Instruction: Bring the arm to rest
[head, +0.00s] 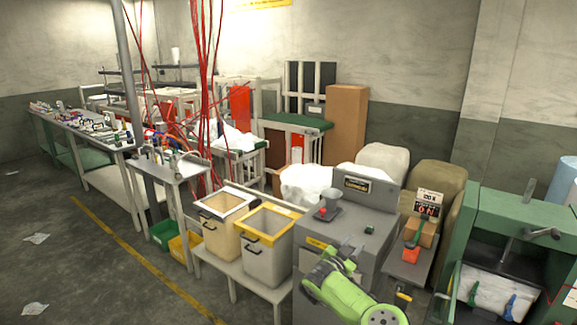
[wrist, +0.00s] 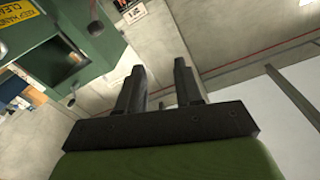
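My arm (head: 345,298), bright green, shows at the bottom middle of the head view, in front of a grey machine. I cannot make out my gripper clearly there. In the wrist view my gripper (wrist: 160,68) has two dark fingers standing apart with a clear gap. Nothing is held between them; pale wall or floor shows through the gap. The wrist view is strongly tilted.
The grey machine (head: 345,220) stands close behind my arm. A green machine (head: 515,225) is at the right; a green housing (wrist: 70,50) fills the wrist view's upper left. Two bins (head: 265,262) stand left of the arm. The floor (head: 110,285) at left is mostly open.

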